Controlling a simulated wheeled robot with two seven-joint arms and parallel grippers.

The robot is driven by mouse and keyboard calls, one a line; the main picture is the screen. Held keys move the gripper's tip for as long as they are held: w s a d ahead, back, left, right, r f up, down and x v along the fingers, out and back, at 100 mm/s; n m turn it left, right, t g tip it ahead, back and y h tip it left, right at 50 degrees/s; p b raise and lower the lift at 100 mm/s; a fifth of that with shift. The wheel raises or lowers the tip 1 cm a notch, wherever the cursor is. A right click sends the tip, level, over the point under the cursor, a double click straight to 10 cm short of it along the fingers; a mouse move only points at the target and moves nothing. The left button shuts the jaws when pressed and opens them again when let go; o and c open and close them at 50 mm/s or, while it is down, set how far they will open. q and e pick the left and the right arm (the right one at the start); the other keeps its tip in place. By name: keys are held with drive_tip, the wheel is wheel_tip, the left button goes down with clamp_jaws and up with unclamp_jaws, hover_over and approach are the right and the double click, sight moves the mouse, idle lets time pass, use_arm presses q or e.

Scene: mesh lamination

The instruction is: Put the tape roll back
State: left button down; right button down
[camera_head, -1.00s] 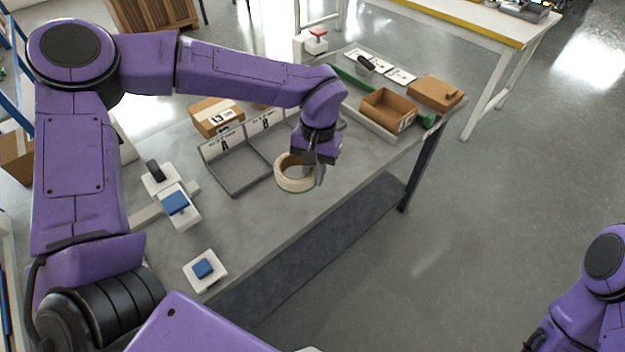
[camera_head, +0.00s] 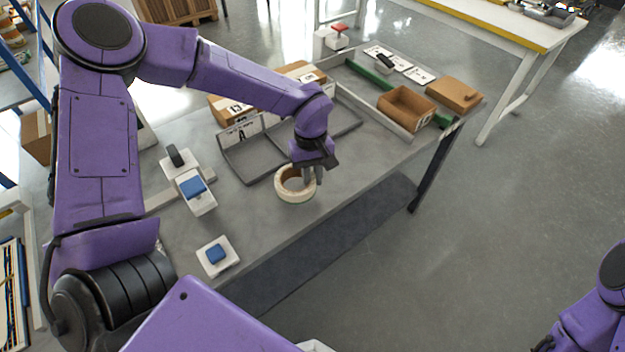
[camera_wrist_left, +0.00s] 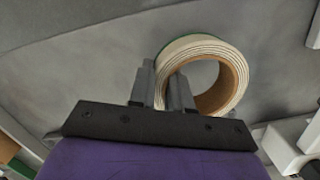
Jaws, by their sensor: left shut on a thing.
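The tape roll (camera_head: 294,196) is a cream ring with a brown core. It is at the front of the grey table, below the forearm of my left arm. My left gripper (camera_head: 309,178) is shut on the roll's wall at its right side in the head view. The wrist view shows the tape roll (camera_wrist_left: 240,72) with one finger of the left gripper (camera_wrist_left: 163,88) inside the ring and one outside. I cannot tell whether the roll touches the table. Only part of my right arm shows at the lower right; its gripper's fingers are not visible.
A grey tray with a label A (camera_head: 254,168) lies behind the roll. Cardboard boxes (camera_head: 231,109) stand behind it. An open brown box (camera_head: 407,107) is at the right. White blocks with blue tops (camera_head: 216,255) are at the left. The table (camera_head: 262,222) is bare near the front edge.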

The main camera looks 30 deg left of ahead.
use_arm(q)
drive_tip(key=f, duration=0.1)
drive_tip(key=w+f, duration=0.1)
drive_tip(key=f, duration=0.2)
drive_tip(key=shift+w+a+f, duration=0.15)
drive_tip(key=shift+w+f, duration=0.15)
drive_tip(key=shift+f, duration=0.1)
drive_tip(key=shift+f, duration=0.1)
drive_tip(key=c, duration=1.1)
unclamp_jaws()
drive_tip(key=shift+o, duration=0.2)
wheel_tip(320, 180, up, 12)
drive_tip(key=w+b, duration=0.1)
drive_tip(key=shift+a, duration=0.45)
